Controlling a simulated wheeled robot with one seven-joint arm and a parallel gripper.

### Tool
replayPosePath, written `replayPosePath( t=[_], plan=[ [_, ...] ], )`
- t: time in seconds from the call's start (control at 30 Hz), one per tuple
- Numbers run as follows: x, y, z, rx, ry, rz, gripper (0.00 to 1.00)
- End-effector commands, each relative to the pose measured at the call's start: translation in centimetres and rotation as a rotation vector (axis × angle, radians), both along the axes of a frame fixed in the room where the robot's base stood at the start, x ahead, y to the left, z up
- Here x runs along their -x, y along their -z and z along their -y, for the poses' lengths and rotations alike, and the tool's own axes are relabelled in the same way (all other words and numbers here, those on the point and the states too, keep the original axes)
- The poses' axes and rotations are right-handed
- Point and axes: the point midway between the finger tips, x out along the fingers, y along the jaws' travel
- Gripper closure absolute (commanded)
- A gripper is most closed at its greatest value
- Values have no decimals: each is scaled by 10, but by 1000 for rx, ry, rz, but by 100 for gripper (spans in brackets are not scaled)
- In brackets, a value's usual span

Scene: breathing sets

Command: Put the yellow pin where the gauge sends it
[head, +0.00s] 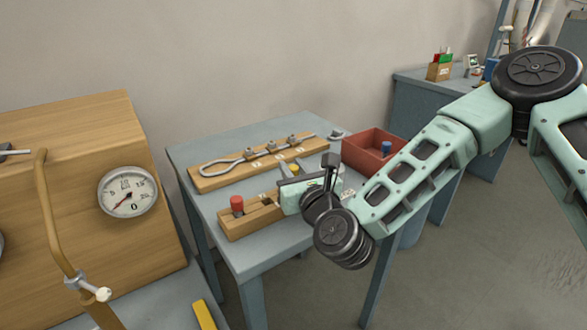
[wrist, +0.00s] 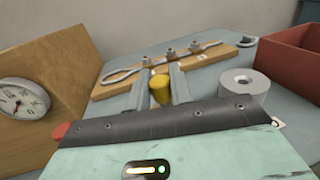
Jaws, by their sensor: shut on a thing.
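My gripper (head: 291,170) is shut on the yellow pin (wrist: 160,89), which sits between the two fingers in the wrist view. A bit of yellow also shows at the fingers in the head view (head: 295,168).
A rear wooden board (head: 210,183) carries a looped metal rod (head: 222,168) and several clamps. A red bin (head: 365,157) with a blue item (head: 386,148) stands at the table's right. A grey holed cylinder (wrist: 243,87) is right of the fingers in the wrist view.

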Motion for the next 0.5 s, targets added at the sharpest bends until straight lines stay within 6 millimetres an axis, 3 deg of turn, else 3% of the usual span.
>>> replayPosePath(
  t=[0.5],
  plan=[
    [0, 13, 0, -1, 0, 1, 100]
  ],
)
